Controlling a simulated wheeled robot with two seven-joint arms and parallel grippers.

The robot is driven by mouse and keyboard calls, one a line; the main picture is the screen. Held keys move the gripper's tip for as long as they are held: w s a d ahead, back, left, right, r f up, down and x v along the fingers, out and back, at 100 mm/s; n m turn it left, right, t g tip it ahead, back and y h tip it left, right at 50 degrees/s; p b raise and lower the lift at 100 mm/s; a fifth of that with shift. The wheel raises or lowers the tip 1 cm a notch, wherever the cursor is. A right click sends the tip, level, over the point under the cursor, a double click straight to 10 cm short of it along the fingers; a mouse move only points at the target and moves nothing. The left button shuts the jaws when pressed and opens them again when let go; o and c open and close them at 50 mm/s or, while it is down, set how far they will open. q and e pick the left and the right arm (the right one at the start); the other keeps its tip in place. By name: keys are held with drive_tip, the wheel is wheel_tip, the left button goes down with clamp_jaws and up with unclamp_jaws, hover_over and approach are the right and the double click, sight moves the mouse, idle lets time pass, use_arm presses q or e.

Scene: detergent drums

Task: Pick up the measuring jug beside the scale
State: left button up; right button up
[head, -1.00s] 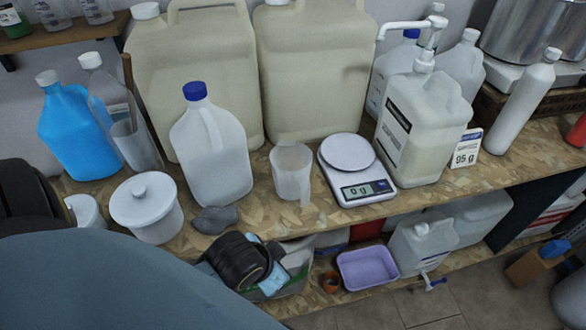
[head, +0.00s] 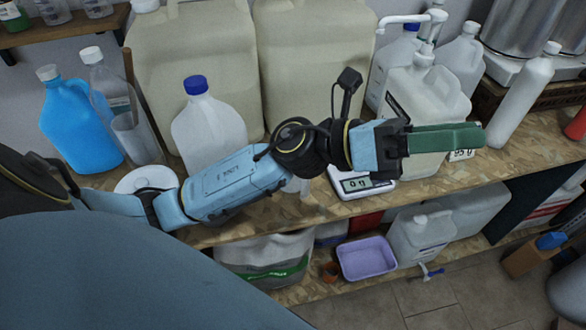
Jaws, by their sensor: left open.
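The measuring jug is almost wholly hidden behind my left arm; only a small pale part of it (head: 295,186) shows below the forearm. The scale (head: 362,184) is just right of it, its display and front edge showing and its pan covered by my arm. My left gripper (head: 470,137) is open, reaching across above the bench. Its green fingers point right, in front of the white pump jug (head: 432,100), to the right of the scale and the measuring jug. I see nothing between the fingers. My right gripper is out of view.
A blue-capped jug (head: 208,125), a white tub (head: 146,180) and a blue bottle (head: 78,125) stand on the left. Large beige drums (head: 190,50) line the back. A "95 g" card stands behind the fingers. A purple tray (head: 367,258) lies on the lower shelf.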

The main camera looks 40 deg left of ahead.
use_arm(q)
wheel_tip(320, 180, down, 5)
drive_tip(key=s+d+m+g+y, duration=0.2)
drive_tip(key=m+g+y, duration=0.2)
drive_tip(key=m+g, duration=0.4)
drive_tip(key=m+t+y, duration=0.1)
drive_tip(key=m+y, duration=0.7)
drive_tip(key=y, duration=0.9)
hover_over(305, 176)
wheel_tip(305, 176, down, 11)
drive_tip(key=f+p, duration=0.1)
drive_tip(key=f, duration=0.6)
drive_tip(key=shift+s+f, duration=0.1)
drive_tip(key=shift+s, duration=0.1)
drive_tip(key=f+p, duration=0.1)
drive_tip(key=f, duration=0.3)
drive_tip(key=shift+w+f, duration=0.15)
drive_tip(key=shift+w, duration=0.05)
drive_tip(key=shift+f, duration=0.45)
clamp_jaws()
